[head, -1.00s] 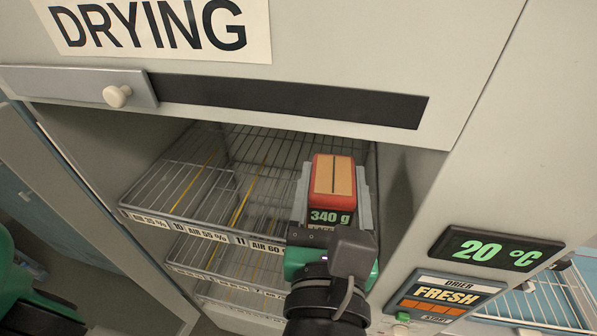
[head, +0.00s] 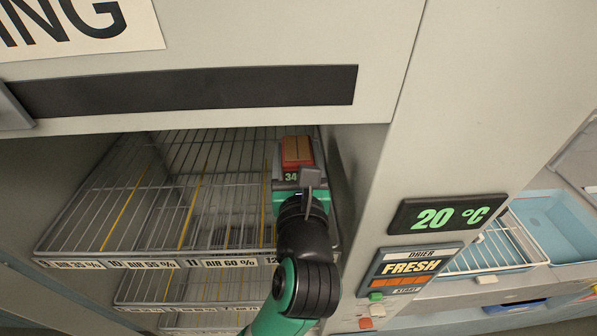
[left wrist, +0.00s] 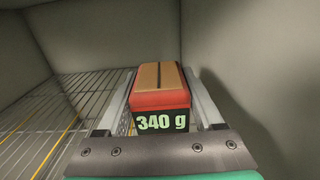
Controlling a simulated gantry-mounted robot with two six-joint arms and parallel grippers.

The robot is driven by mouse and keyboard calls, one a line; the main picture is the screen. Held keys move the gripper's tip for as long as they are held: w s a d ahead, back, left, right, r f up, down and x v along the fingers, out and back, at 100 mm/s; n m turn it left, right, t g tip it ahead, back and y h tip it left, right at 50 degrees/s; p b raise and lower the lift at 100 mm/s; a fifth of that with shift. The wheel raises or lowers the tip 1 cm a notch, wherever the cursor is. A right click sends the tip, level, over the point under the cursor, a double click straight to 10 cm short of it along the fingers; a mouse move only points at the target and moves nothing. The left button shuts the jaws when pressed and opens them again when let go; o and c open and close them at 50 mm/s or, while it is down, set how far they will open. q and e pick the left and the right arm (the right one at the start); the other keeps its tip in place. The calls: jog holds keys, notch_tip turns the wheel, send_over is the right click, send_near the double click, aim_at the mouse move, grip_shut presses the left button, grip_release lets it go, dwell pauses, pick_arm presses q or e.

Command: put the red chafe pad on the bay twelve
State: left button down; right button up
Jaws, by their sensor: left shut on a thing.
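The red chafe pad (head: 297,151) has a tan top with a dark stripe and a front reading 340 g. It is inside the drying cabinet, above the right end of the top wire shelf (head: 150,190). My left gripper (head: 297,160) is shut on it. In the left wrist view the pad (left wrist: 160,85) sits between both fingers. The label of bay twelve (head: 272,260), starting with 12, is at the right end of the shelf's front edge, partly hidden by my arm. Whether the pad touches the shelf I cannot tell. My right gripper is not in view.
Yellow lines divide the shelf into bays; those to the left look empty. The cabinet's right wall (head: 352,180) is close beside my gripper. The cabinet front (head: 200,100) overhangs above. A 20 °C display (head: 446,215) and a drier panel (head: 410,268) are to the right.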

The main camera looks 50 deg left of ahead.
pick_arm(q)
jog(key=shift+w+a+f, duration=0.2)
jog(key=shift+w+f, duration=0.05)
jog(key=shift+w, duration=0.05)
jog(key=shift+w+a+f, duration=0.1)
jog(key=shift+f, duration=0.1)
jog(key=shift+w+a+f+b, duration=0.15)
jog(key=shift+f+b, duration=0.4)
jog(key=shift+f, duration=1.25)
jog(key=shift+f, duration=0.15)
grip_release()
